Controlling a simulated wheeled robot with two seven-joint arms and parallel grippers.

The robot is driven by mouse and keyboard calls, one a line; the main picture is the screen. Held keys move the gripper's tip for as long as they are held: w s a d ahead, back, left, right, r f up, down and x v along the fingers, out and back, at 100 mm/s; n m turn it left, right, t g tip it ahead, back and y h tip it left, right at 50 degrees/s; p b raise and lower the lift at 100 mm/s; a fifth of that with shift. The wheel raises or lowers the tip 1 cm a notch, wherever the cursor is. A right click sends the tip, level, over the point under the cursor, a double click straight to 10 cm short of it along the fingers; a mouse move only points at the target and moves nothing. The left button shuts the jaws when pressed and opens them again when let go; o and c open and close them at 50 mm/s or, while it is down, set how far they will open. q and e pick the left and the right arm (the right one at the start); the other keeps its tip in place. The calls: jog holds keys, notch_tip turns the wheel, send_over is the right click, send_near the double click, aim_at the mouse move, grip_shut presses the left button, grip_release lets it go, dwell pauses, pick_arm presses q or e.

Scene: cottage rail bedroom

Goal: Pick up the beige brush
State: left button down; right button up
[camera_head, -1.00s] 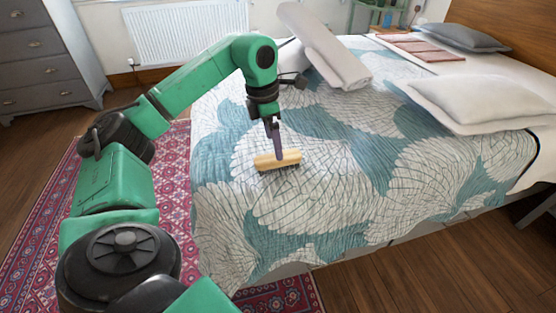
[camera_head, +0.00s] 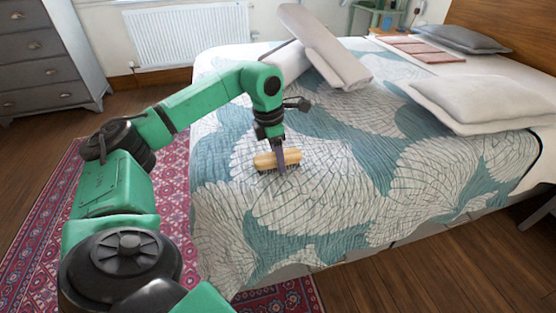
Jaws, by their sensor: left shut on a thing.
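The beige brush (camera_head: 264,160) is a short block with dark bristles underneath, at the near left part of the bed. My left gripper (camera_head: 280,165) points down over the brush and is shut on it, with a dark finger across its front face. The other finger is hidden behind. The brush is at the bedspread or just above it; I cannot tell whether the bristles touch. My right gripper is not in view.
The bed has a teal and white patterned bedspread (camera_head: 340,200). A rolled cream blanket (camera_head: 335,60) lies behind the gripper. Pillows (camera_head: 480,100) lie at the right. The bedspread right of the brush is clear. A grey dresser (camera_head: 45,60) stands at the far left.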

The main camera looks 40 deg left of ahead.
pick_arm(q)
jog(key=shift+r, duration=0.2)
notch_tip(320, 180, up, 20)
jog(key=p, duration=0.7)
jog(key=shift+f, duration=0.15)
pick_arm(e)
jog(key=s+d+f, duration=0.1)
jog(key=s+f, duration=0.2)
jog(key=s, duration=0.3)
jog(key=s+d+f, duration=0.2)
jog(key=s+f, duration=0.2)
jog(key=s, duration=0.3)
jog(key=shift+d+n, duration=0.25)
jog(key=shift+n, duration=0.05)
